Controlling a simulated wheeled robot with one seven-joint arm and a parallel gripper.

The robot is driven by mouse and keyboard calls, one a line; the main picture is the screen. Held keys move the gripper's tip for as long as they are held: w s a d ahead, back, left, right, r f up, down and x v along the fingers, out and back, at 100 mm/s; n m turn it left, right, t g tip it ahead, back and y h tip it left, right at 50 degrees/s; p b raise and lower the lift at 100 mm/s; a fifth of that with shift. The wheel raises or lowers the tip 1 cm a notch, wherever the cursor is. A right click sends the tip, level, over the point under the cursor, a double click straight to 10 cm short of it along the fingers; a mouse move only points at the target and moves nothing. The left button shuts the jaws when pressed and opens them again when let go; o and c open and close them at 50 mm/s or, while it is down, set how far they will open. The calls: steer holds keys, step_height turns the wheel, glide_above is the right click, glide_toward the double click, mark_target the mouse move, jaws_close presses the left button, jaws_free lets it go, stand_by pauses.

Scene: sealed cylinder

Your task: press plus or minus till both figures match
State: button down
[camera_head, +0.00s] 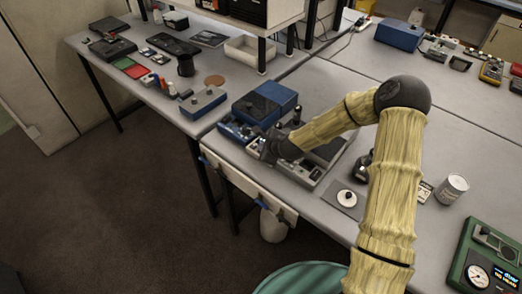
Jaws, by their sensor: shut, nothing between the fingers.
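My gripper (264,156) is the dark end of the pale, ribbed arm. It is shut and empty, pointing down at the left part of a grey control panel (309,172) on the bench. The gripper and arm hide part of this panel, and I cannot tell whether the fingertips touch it. No plus or minus marks can be read on it.
A blue box (264,103) stands just behind the panel. A white can (451,189) and a plate with a round white piece (345,198) are to the right. Dark floor lies left of the bench.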

steer(key=shift+r, duration=0.6)
steer(key=shift+r+p, duration=0.1)
steer(key=shift+p, duration=0.2)
step_height(320, 180, up, 5)
steer(key=p, duration=0.3)
stand_by(2.3)
step_height(320, 180, up, 4)
steer(key=shift+f+p, duration=0.2)
steer(key=shift+p, duration=0.25)
steer(key=shift+f, duration=0.15)
step_height(320, 180, down, 9)
steer(key=b, duration=0.6)
steer(key=shift+r+b, duration=0.2)
steer(key=shift+b, duration=0.1)
